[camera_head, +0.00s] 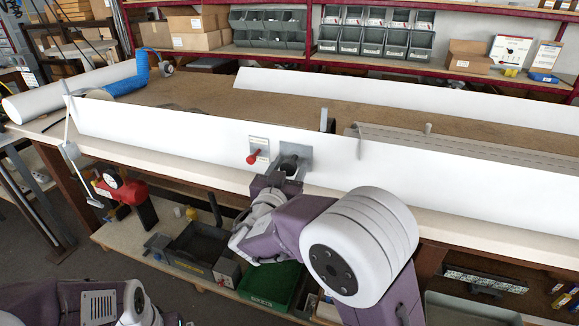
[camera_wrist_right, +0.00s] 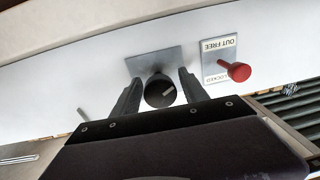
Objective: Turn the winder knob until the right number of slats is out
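The winder knob (camera_wrist_right: 160,90) is round and black with a light mark, in front of a grey plate (camera_wrist_right: 152,62) on the white upright board; the plate also shows in the head view (camera_head: 303,152). My right gripper (camera_wrist_right: 159,78) is open, one finger on each side of the knob, with narrow gaps seeming to show; in the head view my right gripper (camera_head: 290,168) largely hides the knob. Grey ribbed slats (camera_head: 470,146) lie behind the board at the right; I cannot count them. My left arm shows at the bottom left, its gripper out of view.
A red knob (camera_wrist_right: 239,71) sticks out of a labelled plate (camera_wrist_right: 219,58) beside the winder plate; the label reads "OUT FREE" and "LOCKED". The white board (camera_head: 150,127) runs along the bench front. White and blue rolls lie at the left. Shelves with bins and boxes stand behind.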

